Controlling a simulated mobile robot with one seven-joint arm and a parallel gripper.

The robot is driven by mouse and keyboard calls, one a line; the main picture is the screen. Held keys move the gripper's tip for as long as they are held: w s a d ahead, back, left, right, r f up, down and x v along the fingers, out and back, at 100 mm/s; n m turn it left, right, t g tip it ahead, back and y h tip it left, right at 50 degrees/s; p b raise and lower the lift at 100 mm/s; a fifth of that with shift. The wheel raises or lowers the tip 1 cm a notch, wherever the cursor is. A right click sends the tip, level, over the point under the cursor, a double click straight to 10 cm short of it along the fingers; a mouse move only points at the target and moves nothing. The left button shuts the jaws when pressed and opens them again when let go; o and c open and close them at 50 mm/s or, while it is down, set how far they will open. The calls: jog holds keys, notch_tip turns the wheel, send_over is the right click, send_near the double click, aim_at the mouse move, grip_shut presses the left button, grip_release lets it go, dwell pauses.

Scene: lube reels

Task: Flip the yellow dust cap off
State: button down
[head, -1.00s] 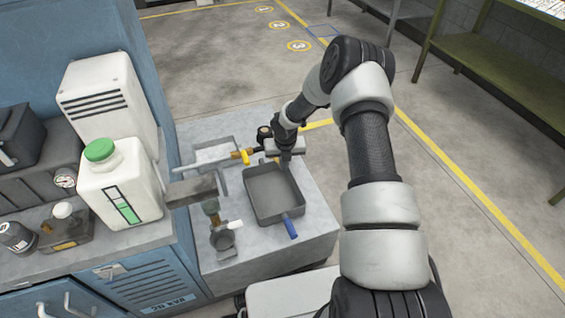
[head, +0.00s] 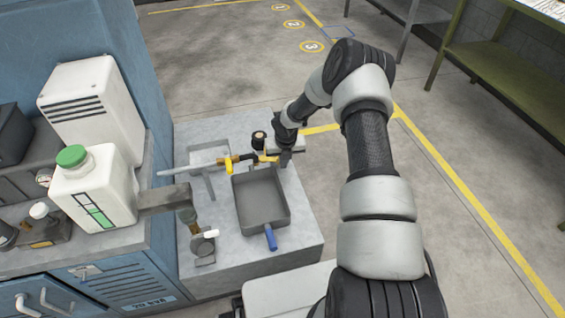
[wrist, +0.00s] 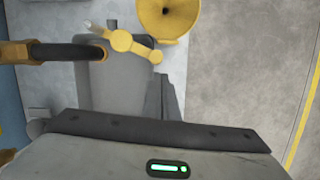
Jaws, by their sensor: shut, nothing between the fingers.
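The yellow dust cap (wrist: 167,14) shows in the wrist view as a round, hollow yellow piece with a dark centre, cut by the top edge. In the head view a small yellow piece (head: 267,158), which seems to be the cap, sits just left of my gripper (head: 285,159). My gripper is shut and empty, close beside the fitting. The fingers are small and partly hidden in the head view, so contact with the cap cannot be told.
A dark bar with brass ends (wrist: 55,51) runs in from the left in the wrist view. A grey tray (head: 262,202) with a blue handle lies on the grey bench (head: 305,235). A white jug with a green lid (head: 92,190) stands left. Open floor lies right.

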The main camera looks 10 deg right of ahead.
jog(key=shift+a, duration=0.85)
